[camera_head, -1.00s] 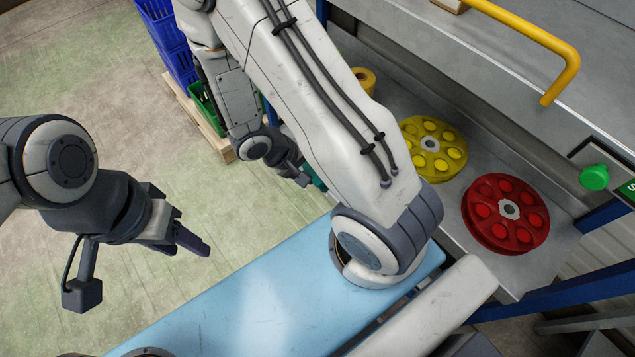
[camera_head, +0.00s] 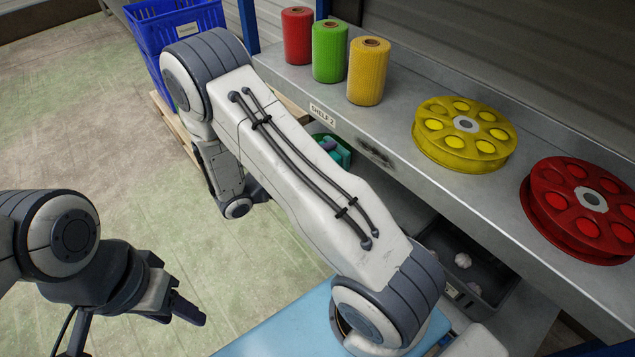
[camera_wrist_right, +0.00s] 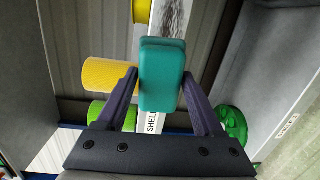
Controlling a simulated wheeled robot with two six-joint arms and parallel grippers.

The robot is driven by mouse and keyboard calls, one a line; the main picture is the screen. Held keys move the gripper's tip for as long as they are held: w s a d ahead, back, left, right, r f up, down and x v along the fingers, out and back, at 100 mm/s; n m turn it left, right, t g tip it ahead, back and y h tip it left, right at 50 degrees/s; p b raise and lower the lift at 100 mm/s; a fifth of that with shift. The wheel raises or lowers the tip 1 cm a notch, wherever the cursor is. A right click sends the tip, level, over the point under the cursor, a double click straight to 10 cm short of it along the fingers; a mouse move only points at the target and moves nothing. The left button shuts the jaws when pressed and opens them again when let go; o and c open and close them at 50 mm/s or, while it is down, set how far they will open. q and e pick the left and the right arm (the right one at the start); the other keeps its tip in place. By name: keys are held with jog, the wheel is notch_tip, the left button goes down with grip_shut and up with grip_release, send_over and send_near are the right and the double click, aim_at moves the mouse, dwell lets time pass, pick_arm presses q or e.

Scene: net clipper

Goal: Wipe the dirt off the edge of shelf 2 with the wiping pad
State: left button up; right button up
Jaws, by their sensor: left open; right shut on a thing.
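Shelf 2 is grey metal, with a "SHELF 2" label on its front edge (camera_head: 345,131). A dark dirt smudge (camera_head: 375,153) lies on that edge, right of the label. The teal wiping pad (camera_wrist_right: 163,75) is between the fingers of my right gripper (camera_wrist_right: 162,88), which is shut on it. In the right wrist view the pad overlaps the edge between label and dirt (camera_wrist_right: 173,18); I cannot tell if it touches. In the head view the pad (camera_head: 337,152) shows partly past my right arm, which hides most of that gripper. My left gripper (camera_head: 186,309) is open and empty, low at left.
Red (camera_head: 297,36), green (camera_head: 330,51) and yellow (camera_head: 368,71) rolls stand on the shelf. A yellow reel (camera_head: 464,135) and a red reel (camera_head: 583,211) lie further right. A dark bin (camera_head: 475,262) sits below. Blue crates (camera_head: 180,25) stand at back left.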

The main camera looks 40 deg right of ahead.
aim_at(337, 150)
jog(key=shift+w+a+f+n+t+h+b, duration=0.2)
jog(key=shift+w+f+n+t+h+b, duration=0.25)
jog(key=shift+w+f+t+b, duration=0.45)
jog(key=shift+w+d, duration=0.15)
jog(key=shift+d, duration=0.25)
pick_arm(q)
jog(key=shift+f, duration=1.6)
pick_arm(e)
jog(key=shift+w+d, duration=0.2)
jog(key=shift+d, duration=2.4)
jog(key=shift+w+d, duration=0.1)
jog(key=shift+d, duration=0.85)
pick_arm(q)
jog(key=shift+f, duration=0.1)
